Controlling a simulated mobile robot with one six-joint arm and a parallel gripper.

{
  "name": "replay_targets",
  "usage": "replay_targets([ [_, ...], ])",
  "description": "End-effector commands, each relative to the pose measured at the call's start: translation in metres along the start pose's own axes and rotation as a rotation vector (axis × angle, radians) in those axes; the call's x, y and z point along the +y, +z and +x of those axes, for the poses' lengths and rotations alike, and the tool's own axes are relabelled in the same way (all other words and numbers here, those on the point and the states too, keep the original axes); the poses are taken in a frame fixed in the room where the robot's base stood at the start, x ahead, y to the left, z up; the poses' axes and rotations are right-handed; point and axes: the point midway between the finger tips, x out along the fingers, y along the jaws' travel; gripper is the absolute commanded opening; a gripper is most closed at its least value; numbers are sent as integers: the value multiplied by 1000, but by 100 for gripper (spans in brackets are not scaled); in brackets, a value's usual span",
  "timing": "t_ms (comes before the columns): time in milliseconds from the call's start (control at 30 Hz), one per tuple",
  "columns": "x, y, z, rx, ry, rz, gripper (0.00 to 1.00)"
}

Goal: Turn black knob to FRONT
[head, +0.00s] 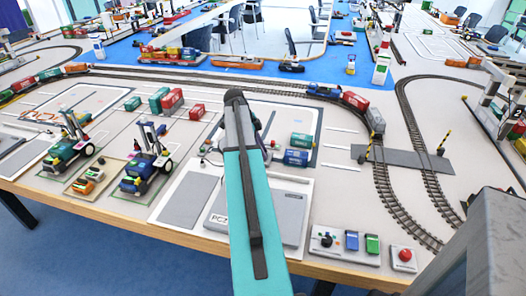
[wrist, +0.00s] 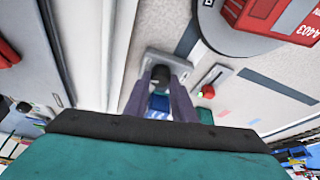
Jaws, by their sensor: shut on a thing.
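In the wrist view, the black knob (wrist: 161,74) stands on a light grey plate (wrist: 178,64). My gripper (wrist: 163,80) has its two fingers on either side of this knob and is shut on it. I cannot read any marking around the knob or tell which way it points. In the head view, my teal arm reaches over the table and hides the gripper and the knob it holds. Another black knob (head: 326,240) shows on a control panel near the table's front edge, apart from the gripper.
A red button (wrist: 208,91) sits on a plate right of the held knob. A large red part (wrist: 275,15) looms at upper right. In the head view, blue (head: 297,157) and green (head: 301,141) containers stand right of my arm.

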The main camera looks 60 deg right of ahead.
Motion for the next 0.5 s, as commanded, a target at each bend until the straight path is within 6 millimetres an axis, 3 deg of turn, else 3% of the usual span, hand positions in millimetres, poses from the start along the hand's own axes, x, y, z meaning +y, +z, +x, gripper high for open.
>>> replay_targets([
  [500,-4,5,-3,-12,79,204,1],
])
